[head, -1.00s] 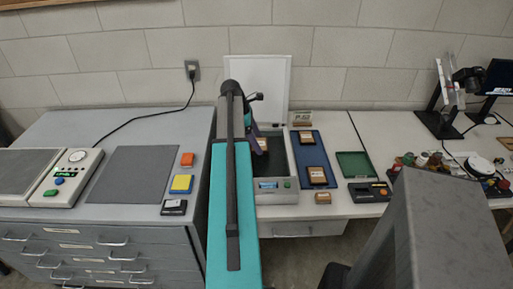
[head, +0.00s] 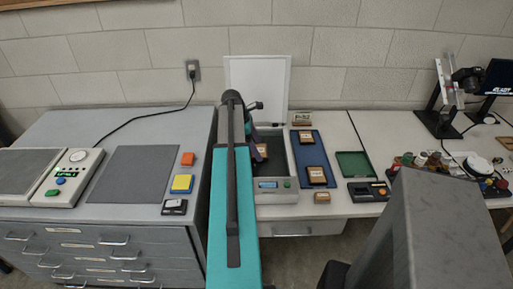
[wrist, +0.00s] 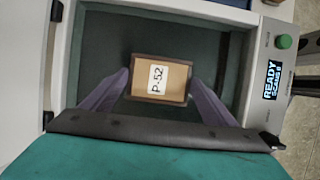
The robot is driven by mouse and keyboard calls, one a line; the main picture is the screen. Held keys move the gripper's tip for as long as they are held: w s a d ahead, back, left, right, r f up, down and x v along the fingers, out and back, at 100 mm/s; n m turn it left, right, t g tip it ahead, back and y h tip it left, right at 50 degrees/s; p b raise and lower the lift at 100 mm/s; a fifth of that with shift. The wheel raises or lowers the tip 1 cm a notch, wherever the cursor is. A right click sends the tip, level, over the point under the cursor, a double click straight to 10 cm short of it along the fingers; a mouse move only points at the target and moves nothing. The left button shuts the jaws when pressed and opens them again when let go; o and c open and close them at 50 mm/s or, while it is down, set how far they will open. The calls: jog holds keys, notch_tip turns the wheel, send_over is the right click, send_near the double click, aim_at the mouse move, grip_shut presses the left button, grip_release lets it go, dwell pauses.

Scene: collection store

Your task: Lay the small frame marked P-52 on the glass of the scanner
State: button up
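The small frame marked P-52 (wrist: 160,78) has a dark rim and a tan face with a white label, seen face up in the wrist view. My gripper (wrist: 160,77) has its two purple fingers against opposite sides of the frame and is shut on it. The frame is over the dark glass (wrist: 105,45) of the scanner, inside its bed; the gap below it is hard to judge. In the head view the frame (head: 261,150) shows partly beside my arm. The scanner (head: 278,198) has its white lid (head: 272,84) raised. Its display (wrist: 271,80) reads READY.
A blue tray (head: 325,150) with framed pieces lies right of the scanner, then a green tray (head: 354,164). A small wooden block (head: 322,197) and a dark device (head: 369,192) stand in front. A grey cabinet (head: 100,223) with a dark mat (head: 131,174) is at left.

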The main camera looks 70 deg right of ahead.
jog(key=o, duration=0.3)
jog(key=shift+r, duration=0.1)
jog(key=b+v, duration=0.2)
jog(key=v, duration=1)
jog(key=shift+r, duration=0.15)
dwell(0.8)
